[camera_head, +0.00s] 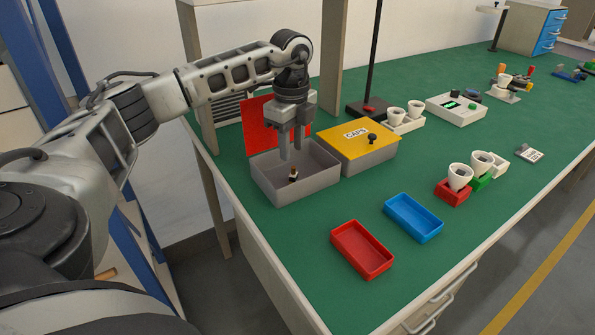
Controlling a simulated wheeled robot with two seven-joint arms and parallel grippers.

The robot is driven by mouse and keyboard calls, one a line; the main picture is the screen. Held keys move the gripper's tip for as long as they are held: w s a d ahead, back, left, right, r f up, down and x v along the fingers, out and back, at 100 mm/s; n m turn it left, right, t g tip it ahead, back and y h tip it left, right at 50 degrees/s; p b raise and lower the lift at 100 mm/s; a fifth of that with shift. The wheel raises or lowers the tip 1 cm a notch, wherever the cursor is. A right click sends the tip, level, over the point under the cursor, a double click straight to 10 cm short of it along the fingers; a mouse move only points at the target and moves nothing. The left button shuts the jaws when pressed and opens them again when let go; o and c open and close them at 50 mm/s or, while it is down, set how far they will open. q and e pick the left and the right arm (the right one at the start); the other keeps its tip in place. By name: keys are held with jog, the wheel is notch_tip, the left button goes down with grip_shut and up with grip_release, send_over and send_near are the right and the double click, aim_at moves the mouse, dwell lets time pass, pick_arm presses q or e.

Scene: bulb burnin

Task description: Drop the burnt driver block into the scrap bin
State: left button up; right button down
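A small dark and pale block (293,175), which looks like the burnt driver block, shows within the grey open-topped bin (310,196). The bin has a raised red panel (258,123) at its back and appears to be the scrap bin. My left gripper (292,152) points down over the bin's opening, its two fingers apart with nothing between them. The block is just below the fingertips. I cannot tell whether it rests on the bin floor. My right gripper is not in view.
A grey box with a yellow CAPS lid (358,136) stands right beside the bin. A red tray (362,250) and a blue tray (414,218) lie near the front edge. White cups in holders (460,177) stand farther right. Green mat between them is clear.

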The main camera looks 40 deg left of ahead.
pick_arm(q)
notch_tip(320, 180, up, 16)
jog(key=p, duration=0.2)
jog(key=shift+f, duration=0.2)
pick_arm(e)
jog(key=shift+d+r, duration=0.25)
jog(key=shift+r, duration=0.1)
